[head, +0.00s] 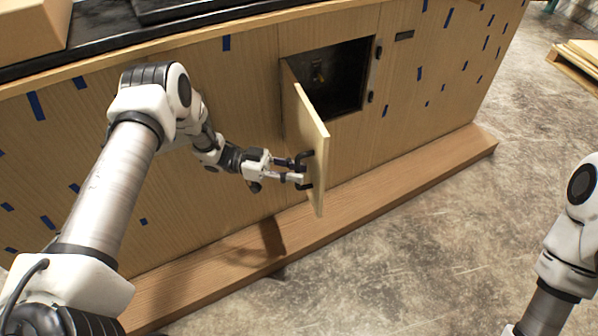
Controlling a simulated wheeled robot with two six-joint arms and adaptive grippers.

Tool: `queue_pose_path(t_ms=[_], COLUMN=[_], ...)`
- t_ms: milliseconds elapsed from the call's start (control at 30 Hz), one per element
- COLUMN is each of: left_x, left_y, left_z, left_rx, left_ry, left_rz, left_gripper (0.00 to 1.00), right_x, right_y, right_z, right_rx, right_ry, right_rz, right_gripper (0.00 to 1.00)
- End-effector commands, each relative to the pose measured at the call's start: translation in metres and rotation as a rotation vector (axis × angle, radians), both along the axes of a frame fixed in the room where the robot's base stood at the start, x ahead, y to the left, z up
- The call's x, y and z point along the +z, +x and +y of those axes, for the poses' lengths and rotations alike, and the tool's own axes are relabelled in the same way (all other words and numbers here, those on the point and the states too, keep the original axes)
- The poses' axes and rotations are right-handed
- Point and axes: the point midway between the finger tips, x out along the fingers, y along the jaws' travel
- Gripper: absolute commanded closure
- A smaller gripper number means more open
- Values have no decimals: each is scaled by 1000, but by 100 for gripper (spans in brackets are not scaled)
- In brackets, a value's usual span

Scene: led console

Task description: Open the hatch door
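The hatch door (311,146) is a light wooden panel. It stands swung well out from the console front, hinged on the left side of a dark square opening (343,88). A black handle (306,185) is on the door's face toward my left arm. My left gripper (301,171) is at this handle, its fingers on or around it. Whether they are closed on it is too small to tell. My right gripper is out of view; only part of my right arm shows at the right edge.
The console (225,110) has a wooden front with blue tape marks and a black top. A wooden ledge (385,185) runs along its base. A cardboard box (30,28) is at the top left. Boards on a pallet (577,62) lie far right. The floor before the ledge is clear.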

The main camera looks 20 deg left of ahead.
Motion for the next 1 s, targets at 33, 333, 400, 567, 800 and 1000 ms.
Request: queue_pose_path(t_ms=[33,333,400,567,800,1000], left_x=[0,-1,-1,-1,0,-1], left_y=[-1,-8,-8,-8,-8,-8], left_z=[10,61,64,64,63,63], left_rx=[3,1,0,0,0,0], left_ry=[0,0,0,0,0,0], left_rz=[0,0,0,1,1,1], left_gripper=[75,75,75,75,75,75], right_x=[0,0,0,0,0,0], right_y=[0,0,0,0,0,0], right_z=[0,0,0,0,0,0], right_rx=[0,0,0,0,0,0], right_ry=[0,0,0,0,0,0], right_rz=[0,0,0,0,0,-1], right_gripper=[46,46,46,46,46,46])
